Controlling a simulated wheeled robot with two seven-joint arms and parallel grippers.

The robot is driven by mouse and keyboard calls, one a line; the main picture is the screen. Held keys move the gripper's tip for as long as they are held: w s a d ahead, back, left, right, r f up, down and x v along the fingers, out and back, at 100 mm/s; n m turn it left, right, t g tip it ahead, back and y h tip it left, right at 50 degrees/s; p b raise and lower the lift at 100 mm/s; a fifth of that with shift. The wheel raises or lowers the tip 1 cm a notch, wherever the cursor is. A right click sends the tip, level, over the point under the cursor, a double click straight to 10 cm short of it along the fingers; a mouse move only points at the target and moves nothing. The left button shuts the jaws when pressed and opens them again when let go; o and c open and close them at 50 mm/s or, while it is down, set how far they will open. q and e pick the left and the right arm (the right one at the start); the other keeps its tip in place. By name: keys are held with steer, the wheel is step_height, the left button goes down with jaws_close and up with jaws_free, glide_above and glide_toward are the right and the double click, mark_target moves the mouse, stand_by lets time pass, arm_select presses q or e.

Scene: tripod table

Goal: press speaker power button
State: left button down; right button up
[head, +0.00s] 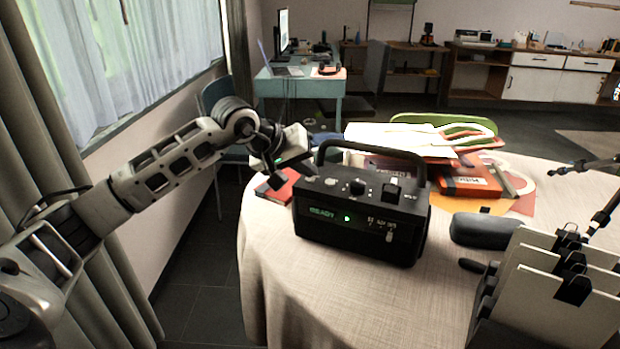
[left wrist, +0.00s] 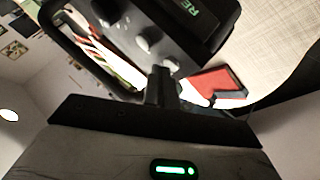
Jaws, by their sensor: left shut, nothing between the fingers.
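The speaker (head: 345,240) is a black box with a carrying handle, standing upright on the round table. Its front has a green lit display and a small green light (head: 347,218); its top panel has several knobs (head: 357,187). I cannot tell which control is the power button. My left gripper (head: 278,178) is shut and empty, pointing down beside the speaker's upper left edge. In the left wrist view its closed fingers (left wrist: 162,88) appear close to the knobs (left wrist: 172,63); whether they touch the speaker is unclear. My right gripper is not in view.
A red book (head: 278,188) lies left of the speaker. Papers and books (head: 468,180) lie behind it. A dark case (head: 484,230) and a rack of pale panels (head: 545,300) stand to the right. The cloth-covered table (head: 330,300) is clear in front.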

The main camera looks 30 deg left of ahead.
mark_target(306, 183)
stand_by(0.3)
arm_select(q)
steer(key=shift+r+p, duration=0.45)
steer(key=shift+r, duration=0.3)
step_height(306, 183, up, 5)
steer(key=p, duration=0.3)
stand_by(0.6)
